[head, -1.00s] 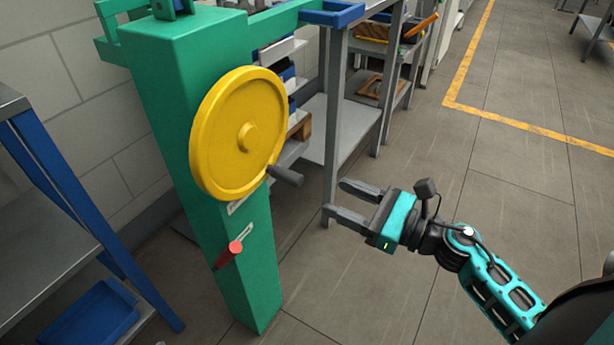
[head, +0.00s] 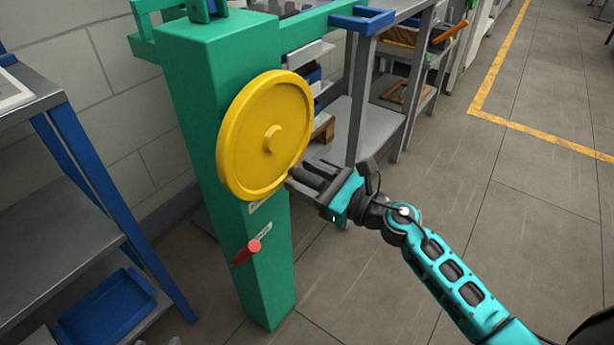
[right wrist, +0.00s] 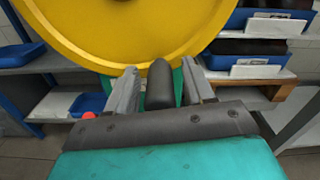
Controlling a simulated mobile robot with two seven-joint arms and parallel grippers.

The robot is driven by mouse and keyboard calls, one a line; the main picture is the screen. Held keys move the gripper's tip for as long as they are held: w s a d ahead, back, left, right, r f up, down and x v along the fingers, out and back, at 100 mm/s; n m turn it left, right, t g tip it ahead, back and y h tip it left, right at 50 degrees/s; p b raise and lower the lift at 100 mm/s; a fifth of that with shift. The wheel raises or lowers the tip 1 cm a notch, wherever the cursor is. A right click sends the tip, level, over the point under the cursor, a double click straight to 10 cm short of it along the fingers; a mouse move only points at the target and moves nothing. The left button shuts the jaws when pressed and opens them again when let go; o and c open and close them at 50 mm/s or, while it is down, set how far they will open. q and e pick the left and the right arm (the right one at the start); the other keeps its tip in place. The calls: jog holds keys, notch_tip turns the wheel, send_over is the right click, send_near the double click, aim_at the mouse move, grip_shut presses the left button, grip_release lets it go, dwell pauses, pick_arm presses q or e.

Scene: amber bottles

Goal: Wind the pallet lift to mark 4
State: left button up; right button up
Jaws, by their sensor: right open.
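The yellow handwheel (head: 262,125) is mounted on the green lift column (head: 190,90). Its dark crank handle sticks out at the wheel's lower right; in the right wrist view the handle (right wrist: 159,86) stands between my two fingers. My right gripper (head: 306,177) is open around the handle, with a gap visible on both sides in the right wrist view. A red lever (head: 246,251) sits on the column below the wheel. No mark numbers can be read. My left gripper is not in view.
A grey bench with blue legs (head: 75,150) stands at the left, with a blue tray (head: 108,308) on its lower shelf. Grey shelving (head: 358,100) stands behind the column. The floor (head: 500,240) at the right is clear.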

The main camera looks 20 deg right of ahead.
jog(key=shift+c, duration=0.3)
grip_shut()
dwell(0.4)
